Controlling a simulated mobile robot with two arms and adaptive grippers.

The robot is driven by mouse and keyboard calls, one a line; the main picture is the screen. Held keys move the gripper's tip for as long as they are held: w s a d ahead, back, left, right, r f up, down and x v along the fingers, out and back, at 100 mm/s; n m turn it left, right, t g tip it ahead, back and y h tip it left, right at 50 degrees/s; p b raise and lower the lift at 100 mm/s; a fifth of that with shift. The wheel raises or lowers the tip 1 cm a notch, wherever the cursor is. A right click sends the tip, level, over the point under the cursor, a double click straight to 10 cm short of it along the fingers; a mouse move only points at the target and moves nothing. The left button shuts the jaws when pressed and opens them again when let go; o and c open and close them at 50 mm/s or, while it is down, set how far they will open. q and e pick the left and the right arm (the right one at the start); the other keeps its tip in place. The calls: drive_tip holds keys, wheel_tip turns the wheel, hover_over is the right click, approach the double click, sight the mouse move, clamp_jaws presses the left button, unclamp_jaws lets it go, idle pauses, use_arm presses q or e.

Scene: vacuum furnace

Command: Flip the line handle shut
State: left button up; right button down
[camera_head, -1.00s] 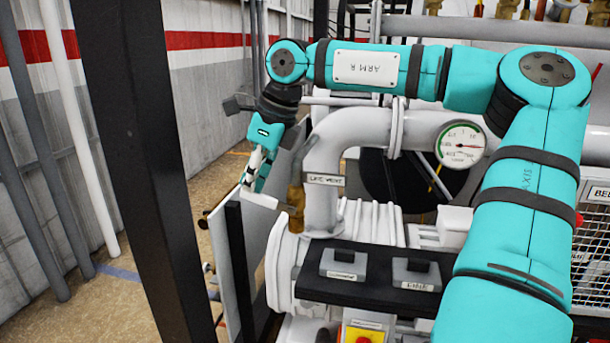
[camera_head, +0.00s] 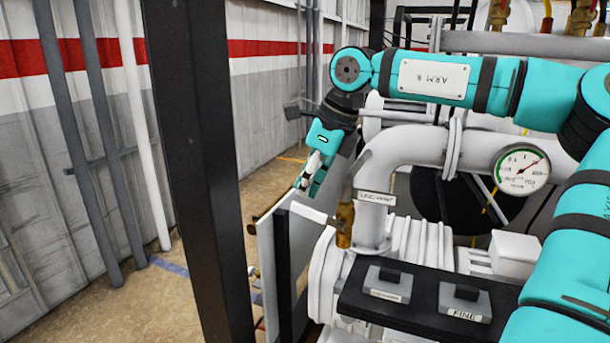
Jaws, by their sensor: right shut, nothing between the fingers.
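A brass valve (camera_head: 345,225) sits on the side of the white pipe elbow, beside a tag that seems to read LINE VENT (camera_head: 376,198). My right gripper (camera_head: 303,186) is left of the valve and lever, pointing down and slightly left. Its fingers are shut and empty, with a visible gap to the brass body. My left gripper is out of view.
A dark post (camera_head: 195,150) stands upright to the left. A pressure gauge (camera_head: 521,169) is on the pipe at the right. A black shelf with two switch boxes (camera_head: 465,301) lies below the valve. The floor (camera_head: 180,300) at left is mostly clear.

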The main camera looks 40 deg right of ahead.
sight(311, 209)
drive_tip(key=p+v, duration=0.1)
drive_tip(key=v, duration=0.1)
drive_tip(key=w+p+v, duration=0.1)
drive_tip(key=p+v, duration=0.1)
drive_tip(key=shift+a+r, duration=0.1)
drive_tip(key=shift+r, duration=0.2)
drive_tip(key=w+a+r+b, duration=0.1)
drive_tip(key=w+r, duration=0.3)
drive_tip(key=r, duration=0.4)
drive_tip(key=shift+w+a+b, duration=0.2)
drive_tip(key=shift+a+b, duration=0.15)
drive_tip(key=shift+a, duration=0.15)
drive_tip(key=shift+w, duration=0.1)
